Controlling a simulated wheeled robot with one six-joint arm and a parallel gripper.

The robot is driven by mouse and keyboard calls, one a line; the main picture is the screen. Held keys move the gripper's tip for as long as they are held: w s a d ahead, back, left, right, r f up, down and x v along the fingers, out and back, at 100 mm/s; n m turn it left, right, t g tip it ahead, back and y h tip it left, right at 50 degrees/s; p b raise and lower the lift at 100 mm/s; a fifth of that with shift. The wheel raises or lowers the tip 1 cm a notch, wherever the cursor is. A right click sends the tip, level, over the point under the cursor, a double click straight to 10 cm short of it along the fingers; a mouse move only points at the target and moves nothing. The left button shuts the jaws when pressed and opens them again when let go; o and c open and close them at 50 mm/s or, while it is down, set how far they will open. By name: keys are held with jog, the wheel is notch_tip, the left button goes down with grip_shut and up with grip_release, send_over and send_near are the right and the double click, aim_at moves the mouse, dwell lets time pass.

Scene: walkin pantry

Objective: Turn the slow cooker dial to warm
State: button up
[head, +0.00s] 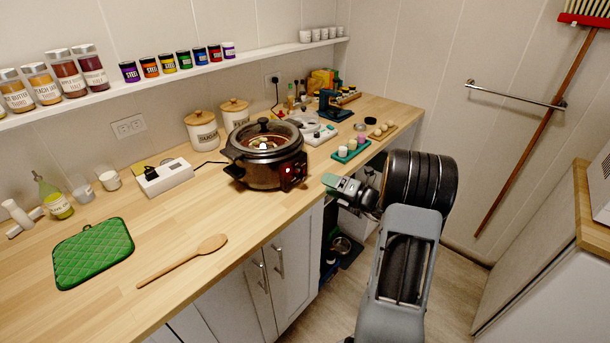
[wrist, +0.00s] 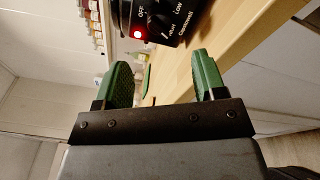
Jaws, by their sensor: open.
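The slow cooker (head: 266,158), dark and round with a glass lid, stands on the wooden counter. Its black control panel (head: 294,171) faces my gripper. In the wrist view the panel (wrist: 158,22) is at the top, with a lit red light (wrist: 137,34) and white lettering including OFF and LOW. The dark dial (wrist: 160,22) blends into the panel, and I cannot tell its setting. My gripper (head: 331,184) is to the right of the cooker, apart from the panel. Its green fingers (wrist: 164,78) are spread with nothing between them.
A green tray with small cups (head: 351,151) sits on the counter right of the cooker, close behind my gripper. A white power strip (head: 165,177), wooden spoon (head: 184,262) and green pot holder (head: 92,252) lie to the left. The counter's front edge runs below my gripper.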

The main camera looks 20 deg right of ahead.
aim_at(304, 176)
jog(key=x, duration=0.9)
jog(key=shift+w+a+p, duration=0.2)
jog(key=shift+w+p, duration=0.05)
jog(key=shift+p, duration=0.15)
jog(key=c, duration=0.9)
